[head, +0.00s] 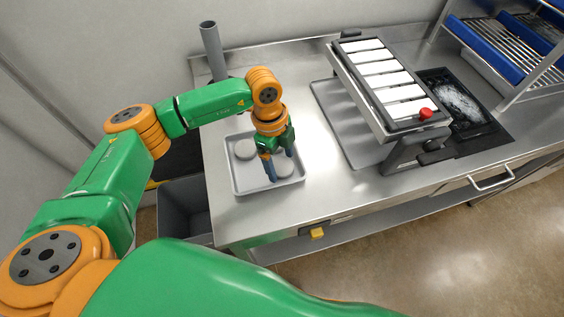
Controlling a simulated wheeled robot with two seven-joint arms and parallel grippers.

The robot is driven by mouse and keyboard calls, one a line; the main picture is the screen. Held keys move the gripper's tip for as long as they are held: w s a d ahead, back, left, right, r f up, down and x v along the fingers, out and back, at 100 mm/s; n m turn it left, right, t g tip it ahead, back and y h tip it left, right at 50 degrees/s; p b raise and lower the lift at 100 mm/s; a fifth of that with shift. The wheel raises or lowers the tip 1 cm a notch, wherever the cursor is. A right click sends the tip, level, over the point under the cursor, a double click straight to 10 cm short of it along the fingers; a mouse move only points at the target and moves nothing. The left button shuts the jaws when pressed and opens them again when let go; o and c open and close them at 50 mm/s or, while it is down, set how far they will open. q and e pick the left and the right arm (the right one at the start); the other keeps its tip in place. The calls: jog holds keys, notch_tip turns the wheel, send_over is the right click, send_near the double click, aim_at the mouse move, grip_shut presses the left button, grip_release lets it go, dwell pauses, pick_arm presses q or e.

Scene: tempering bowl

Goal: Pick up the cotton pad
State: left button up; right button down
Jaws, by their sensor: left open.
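A grey tray (244,188) lies on the steel table near its left front corner. It holds pale round pads, which look like the cotton pads. One cotton pad (245,149) lies at the back left of the tray. Another cotton pad (284,167) lies at the right, partly hidden behind a finger. My left gripper (280,169) points down over the tray with its fingers apart. The fingertips are close to the right pad; I cannot tell whether they touch it. Nothing shows held between them. My right gripper is not in view.
A frame with several white bars and a red knob (426,113) stands on the table (312,190) to the right. A grey upright tube (213,50) stands at the back left. A dark bin (183,208) is below the left edge. A rack with blue trays (486,48) is at the far right.

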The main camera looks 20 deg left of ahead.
aim_at(283, 168)
pick_arm(q)
jog(key=shift+d+f, duration=0.1)
jog(key=shift+f, duration=0.15)
jog(key=shift+w, duration=0.1)
jog(key=shift+c, duration=0.4)
jog(key=c, duration=1)
jog(key=shift+r+b, duration=0.3)
jog(key=shift+b, duration=0.15)
jog(key=r, duration=0.1)
jog(key=r+b, duration=0.1)
jog(key=r, duration=0.1)
jog(key=shift+s, duration=0.35)
jog(key=s+a+r+b, duration=0.3)
jog(key=s+r, duration=0.6)
jog(key=s, duration=0.4)
jog(key=shift+a+r+b, duration=0.15)
jog(key=shift+r+b, duration=0.05)
jog(key=shift+b, duration=0.2)
